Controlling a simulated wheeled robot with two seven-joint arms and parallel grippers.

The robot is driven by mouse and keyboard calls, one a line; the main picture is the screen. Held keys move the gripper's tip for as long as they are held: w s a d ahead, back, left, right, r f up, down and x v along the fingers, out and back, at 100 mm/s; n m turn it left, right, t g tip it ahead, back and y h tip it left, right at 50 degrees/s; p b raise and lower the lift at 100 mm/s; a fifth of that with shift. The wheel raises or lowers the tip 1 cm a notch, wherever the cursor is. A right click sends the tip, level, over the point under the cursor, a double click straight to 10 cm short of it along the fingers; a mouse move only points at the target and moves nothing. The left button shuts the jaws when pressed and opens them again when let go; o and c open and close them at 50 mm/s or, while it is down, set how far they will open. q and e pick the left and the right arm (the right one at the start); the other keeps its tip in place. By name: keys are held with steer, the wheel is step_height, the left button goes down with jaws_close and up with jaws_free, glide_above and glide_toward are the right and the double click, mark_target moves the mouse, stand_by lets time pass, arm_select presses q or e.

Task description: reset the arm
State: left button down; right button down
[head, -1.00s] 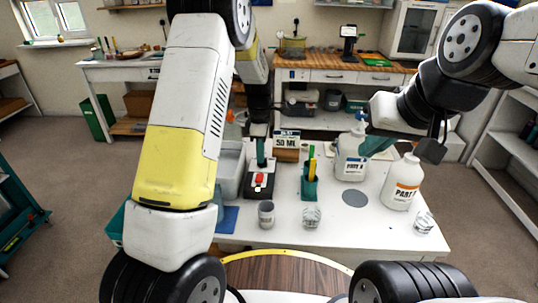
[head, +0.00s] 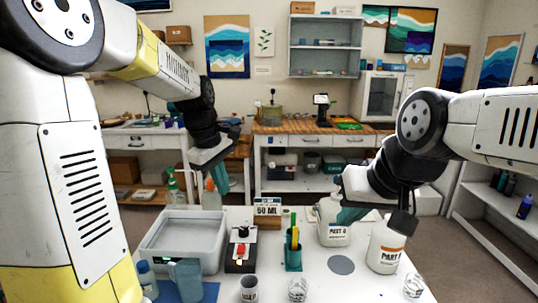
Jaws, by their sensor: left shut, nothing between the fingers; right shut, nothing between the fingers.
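My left arm comes in from the left, and its gripper (head: 217,172) hangs above the back of the white table, over the grey-white tray (head: 152,240). Its teal fingers point down and are shut with nothing between them. My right gripper (head: 345,217) is at the right, its teal fingers shut and empty. They overlap the white PART B jug (head: 330,232) in the picture; I cannot tell whether they touch it. The white PART A bottle (head: 384,250) stands to the right, below my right wrist.
On the white table (head: 335,290) stand a black device with a red button (head: 241,250), a teal pen holder (head: 293,258), a grey cup (head: 253,289), clear cups (head: 298,289) and a teal pitcher (head: 187,280). A 50 ML sign (head: 267,210) stands behind. A wooden-topped bench (head: 290,130) is further back.

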arm_select(q)
steer(key=s+r+m+t, duration=0.2)
steer(key=s+m, duration=0.3)
steer(key=s, duration=0.4)
steer(key=s+a+r+m+t, duration=0.1)
steer(key=s+r+m+t, duration=0.1)
steer(key=s+m, duration=0.4)
steer(key=s, duration=0.4)
steer(key=shift+a+m, duration=0.25)
steer(key=shift+m, duration=0.05)
